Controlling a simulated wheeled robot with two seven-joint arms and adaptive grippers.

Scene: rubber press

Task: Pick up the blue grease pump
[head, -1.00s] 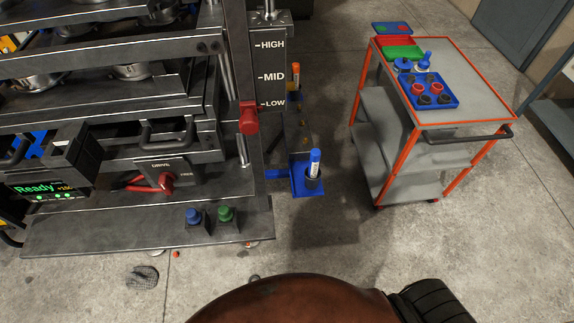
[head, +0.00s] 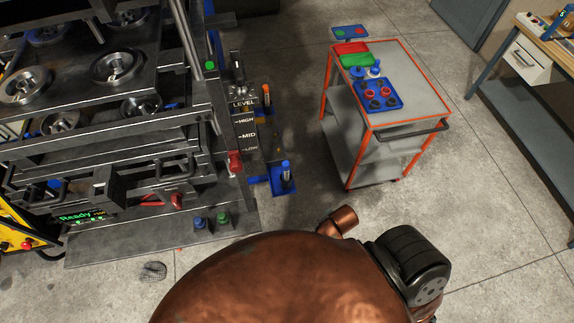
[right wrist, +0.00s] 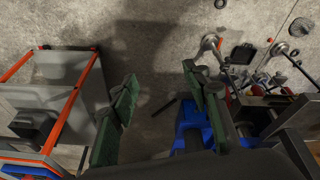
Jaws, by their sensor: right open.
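A blue cylinder (head: 286,169) with a pale label stands upright on a blue bracket (head: 284,187) low beside the press in the head view. A small blue-and-white bottle (head: 375,69) stands on the cart's top. I cannot tell for certain which of these is the blue grease pump. My right gripper (right wrist: 160,80) is open in the right wrist view, with bare floor between its fingertips. A blue part (right wrist: 188,118) shows behind its right-hand finger, partly hidden. My left gripper is in neither view.
The orange-framed cart (head: 425,70) stands to the right, holding a blue tray (head: 362,103) and red and green bins. The press (head: 110,130) fills the left. An orange-topped item (head: 266,95) stands behind the blue bracket.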

